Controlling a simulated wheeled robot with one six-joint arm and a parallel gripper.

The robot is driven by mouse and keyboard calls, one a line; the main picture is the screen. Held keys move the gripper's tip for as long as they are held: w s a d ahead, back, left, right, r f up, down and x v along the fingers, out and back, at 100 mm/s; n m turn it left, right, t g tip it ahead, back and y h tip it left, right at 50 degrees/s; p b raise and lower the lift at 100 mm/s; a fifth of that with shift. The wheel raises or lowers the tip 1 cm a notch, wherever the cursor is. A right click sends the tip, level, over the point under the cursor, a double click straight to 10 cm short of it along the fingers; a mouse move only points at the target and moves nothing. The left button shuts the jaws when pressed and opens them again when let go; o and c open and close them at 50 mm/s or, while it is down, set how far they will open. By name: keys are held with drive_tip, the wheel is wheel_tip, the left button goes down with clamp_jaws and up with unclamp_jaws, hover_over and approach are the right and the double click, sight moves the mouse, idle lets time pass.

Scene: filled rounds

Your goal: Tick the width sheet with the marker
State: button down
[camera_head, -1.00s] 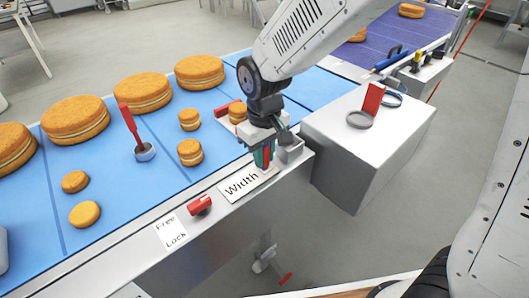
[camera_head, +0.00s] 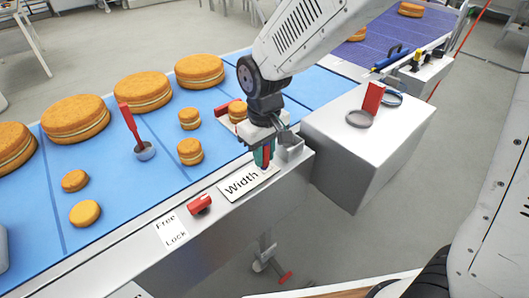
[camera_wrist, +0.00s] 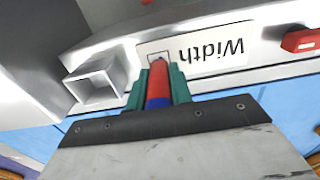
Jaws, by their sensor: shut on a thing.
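The white width sheet (camera_head: 238,189) lies on the pale front ledge of the blue conveyor, lettered "Width". It also shows upside down in the wrist view (camera_wrist: 215,62), with a small square box near its left end there. My gripper (camera_head: 264,158) is shut on the marker, which has a red and blue body (camera_wrist: 157,88), and green fingers clasp both sides. The marker points down at the sheet's box end, its tip at or just above the box. I cannot tell whether it touches. No tick mark is discernible.
A small open grey square holder (camera_head: 290,150) stands close beside my gripper. A red knob (camera_head: 200,204) and a "Free Lock" label (camera_head: 171,230) lie left of the sheet. Filled rounds (camera_head: 143,91) stand on the blue belt (camera_head: 105,170). A grey box (camera_head: 365,150) stands right.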

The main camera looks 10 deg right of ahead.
drive_tip(key=shift+r, duration=3.45)
